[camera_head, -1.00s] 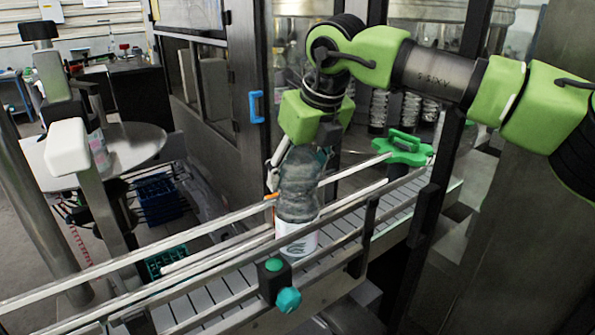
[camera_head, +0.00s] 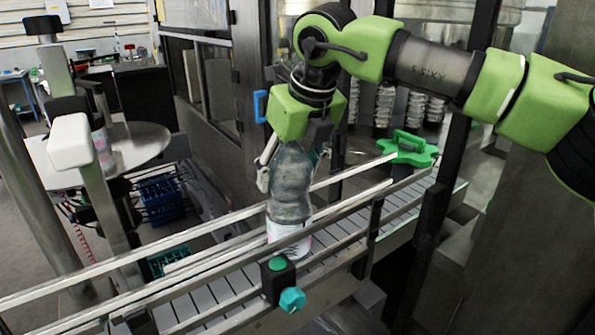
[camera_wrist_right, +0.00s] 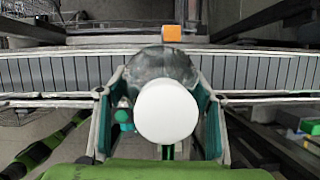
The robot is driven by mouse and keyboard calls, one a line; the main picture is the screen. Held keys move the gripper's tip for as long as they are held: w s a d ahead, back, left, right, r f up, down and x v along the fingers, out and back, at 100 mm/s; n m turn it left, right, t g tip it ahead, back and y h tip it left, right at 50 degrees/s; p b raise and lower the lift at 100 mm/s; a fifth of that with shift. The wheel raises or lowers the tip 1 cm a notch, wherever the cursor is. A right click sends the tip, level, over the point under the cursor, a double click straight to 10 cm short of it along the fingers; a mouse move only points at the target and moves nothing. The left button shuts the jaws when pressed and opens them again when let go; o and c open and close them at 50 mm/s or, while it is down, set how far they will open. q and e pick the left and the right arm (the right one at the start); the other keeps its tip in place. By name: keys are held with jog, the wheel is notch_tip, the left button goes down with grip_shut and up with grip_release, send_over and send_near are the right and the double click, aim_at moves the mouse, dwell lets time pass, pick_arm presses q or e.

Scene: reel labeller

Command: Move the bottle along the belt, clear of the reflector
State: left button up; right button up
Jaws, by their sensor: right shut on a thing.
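The bottle (camera_head: 290,185) is dark and translucent, with a white label near its base. It stands about upright on the slatted belt (camera_head: 202,306), between the guide rails. My right gripper (camera_head: 291,165) is shut on its upper part from above. In the right wrist view, the bottle's white cap (camera_wrist_right: 167,112) sits between the two fingers of the gripper (camera_wrist_right: 160,125). My left gripper is not in view.
A black box with a green top and teal knob (camera_head: 279,275) sits on the near rail, close to the bottle. A green star-shaped part (camera_head: 408,151) stands by the belt to the right. A round table (camera_head: 146,147) is at the left. The belt left of the bottle is clear.

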jog(key=s+a+b, duration=0.2)
jog(key=s+a, duration=0.6)
jog(key=a, duration=0.3)
jog(key=shift+s+a+r+b, duration=0.15)
jog(key=shift+a+r+b, duration=0.1)
jog(key=shift+a+b, duration=0.1)
dwell(0.8)
jog(key=shift+f, duration=0.15)
jog(key=shift+f+b, duration=0.3)
jog(key=shift+b, duration=0.2)
jog(key=o, duration=2.2)
jog(key=shift+c, duration=0.2)
jog(key=shift+s+d, duration=0.1)
jog(key=shift+s, duration=0.05)
